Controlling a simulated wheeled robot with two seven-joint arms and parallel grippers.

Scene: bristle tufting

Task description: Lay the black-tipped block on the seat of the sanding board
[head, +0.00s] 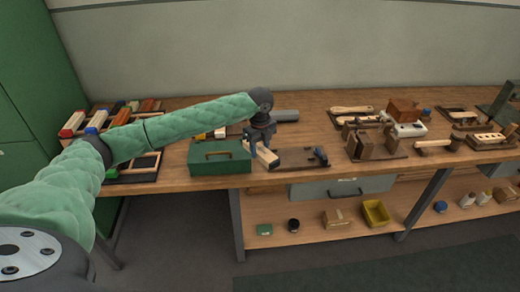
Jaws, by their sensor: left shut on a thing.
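My left gripper (258,146) reaches over the bench from the left and points down. It is shut on a pale wooden block (267,157), which slants between the green case and a low dark board. The block's black tip cannot be made out clearly; the gripper covers part of it. The low dark board (300,166), with small dark-blue fittings at its right end, looks like the sanding board. The block is at its left end; I cannot tell whether they touch. My right gripper is not in view.
A green case (219,158) stands close left of the block. A rack of colour-tipped blocks (76,121) is at the far left. A wooden fixture (361,146) and other tools stand to the right. The bench (222,188) front edge is close by.

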